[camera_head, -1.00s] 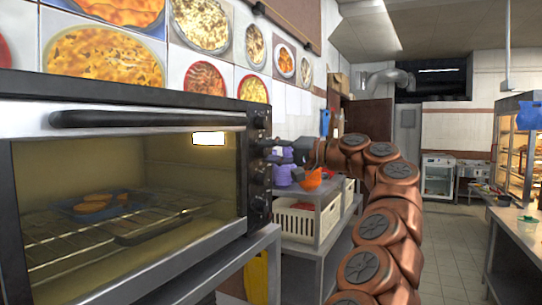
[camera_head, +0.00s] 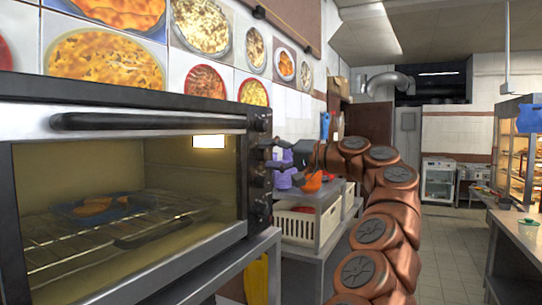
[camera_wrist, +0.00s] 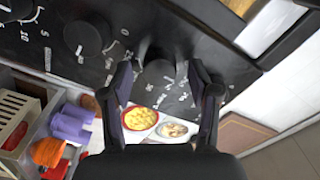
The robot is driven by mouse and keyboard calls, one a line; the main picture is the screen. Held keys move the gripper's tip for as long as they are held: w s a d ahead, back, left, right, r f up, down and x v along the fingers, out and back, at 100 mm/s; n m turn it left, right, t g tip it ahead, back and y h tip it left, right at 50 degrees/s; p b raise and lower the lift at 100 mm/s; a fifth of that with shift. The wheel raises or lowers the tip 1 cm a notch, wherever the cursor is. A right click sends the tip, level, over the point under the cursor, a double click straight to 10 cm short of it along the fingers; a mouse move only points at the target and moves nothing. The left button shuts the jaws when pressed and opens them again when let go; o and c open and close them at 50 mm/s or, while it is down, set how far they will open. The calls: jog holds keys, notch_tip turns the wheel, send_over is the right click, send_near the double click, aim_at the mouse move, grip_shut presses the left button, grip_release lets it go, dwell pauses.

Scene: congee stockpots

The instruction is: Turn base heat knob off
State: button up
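The black toaster oven (camera_head: 120,122) fills the left of the head view, with a column of dark knobs on its right-hand panel. In the wrist view, one round black knob (camera_wrist: 160,72) lies between my fingertips, with pale marks around it. Another knob (camera_wrist: 86,36) and a third knob (camera_wrist: 16,8) lie to its left. I cannot read which is the base heat knob. My gripper (camera_wrist: 162,78) is open, a finger on each side of the first knob; I cannot tell whether they touch it. In the head view my gripper (camera_head: 274,153) is beside the panel.
Tiled wall with food pictures (camera_head: 205,80) is behind. Floor at right (camera_head: 452,255) is clear.

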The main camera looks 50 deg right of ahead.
jog(key=v, duration=1.2)
dwell(0.5)
jog(key=shift+s, duration=0.1)
